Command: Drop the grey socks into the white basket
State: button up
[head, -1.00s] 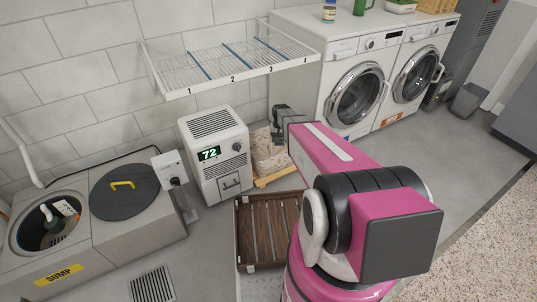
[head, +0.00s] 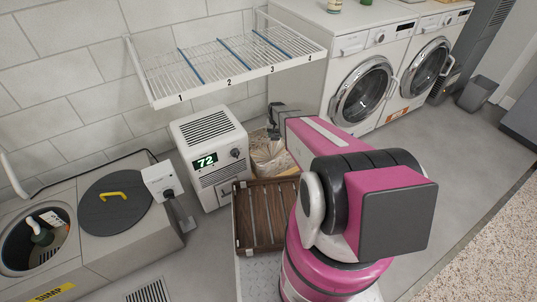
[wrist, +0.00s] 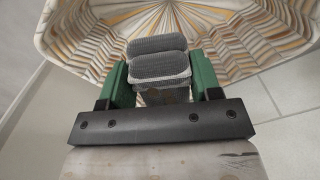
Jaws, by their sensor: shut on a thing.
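The grey socks (wrist: 158,62), a folded ribbed bundle, are pinched between the green fingers of my gripper (wrist: 160,78) in the wrist view. My gripper is shut on them. Below and beyond them is the wide opening of a basket (wrist: 245,35) with a white, tan and brown streaked inside; the socks appear over its near side. In the head view a pale basket (head: 268,158) stands on the floor right of the white dehumidifier, partly hidden by my arm. My gripper's dark wrist end is above it there; the socks cannot be made out.
The white dehumidifier (head: 210,155) stands left of the basket. A wire shelf (head: 235,65) juts from the wall above. Washing machines (head: 365,85) stand to the right. A brown slatted tray (head: 262,215) is in front. The sump unit (head: 95,225) is at left; grey floor is open at right.

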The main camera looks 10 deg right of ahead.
notch_tip(320, 180, down, 5)
jog(key=shift+f, duration=0.2)
dwell(0.3)
jog(key=o, duration=1)
notch_tip(320, 180, up, 11)
jog(key=shift+f, duration=0.1)
